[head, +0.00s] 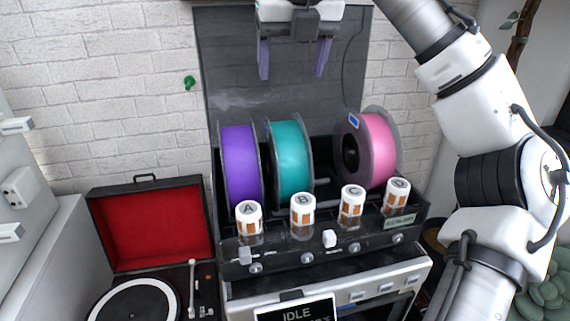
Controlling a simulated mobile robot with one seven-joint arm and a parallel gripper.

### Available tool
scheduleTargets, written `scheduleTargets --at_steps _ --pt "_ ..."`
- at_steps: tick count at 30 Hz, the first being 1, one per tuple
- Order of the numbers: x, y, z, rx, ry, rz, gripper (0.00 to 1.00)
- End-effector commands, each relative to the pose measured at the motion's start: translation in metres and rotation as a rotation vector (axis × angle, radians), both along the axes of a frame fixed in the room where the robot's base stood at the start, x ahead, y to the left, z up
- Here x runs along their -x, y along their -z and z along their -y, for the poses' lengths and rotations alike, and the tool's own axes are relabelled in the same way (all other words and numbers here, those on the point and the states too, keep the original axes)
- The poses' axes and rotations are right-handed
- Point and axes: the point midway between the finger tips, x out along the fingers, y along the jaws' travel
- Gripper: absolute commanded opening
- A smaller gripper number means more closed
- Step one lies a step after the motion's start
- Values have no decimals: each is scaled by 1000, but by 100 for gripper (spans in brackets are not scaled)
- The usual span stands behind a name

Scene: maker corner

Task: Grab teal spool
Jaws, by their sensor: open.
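The teal spool (291,160) stands upright in a black rack, between the purple spool (240,166) on its left and the pink spool (378,149) on its right. A gap separates it from the pink spool. My gripper (292,73) is at the top of the head view, above the teal spool and apart from it. Its two purple fingers point down, open and empty. The lower edge of the teal spool is hidden behind the rack and jars.
Several lettered white-capped jars, such as jar B (303,204), stand along the front of the black rack (330,262). A dark panel (225,80) rises behind the spools. A turntable (132,302) with a raised red-lined lid (150,225) is at left.

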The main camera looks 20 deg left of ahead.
Motion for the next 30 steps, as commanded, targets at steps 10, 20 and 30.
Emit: scheduleTargets --at_steps 10,20,30 --pt "-20 59 -13 0 1 -1 70" --pt "-28 86 -20 -1 2 0 70" --pt "-37 124 -29 -2 0 0 70"
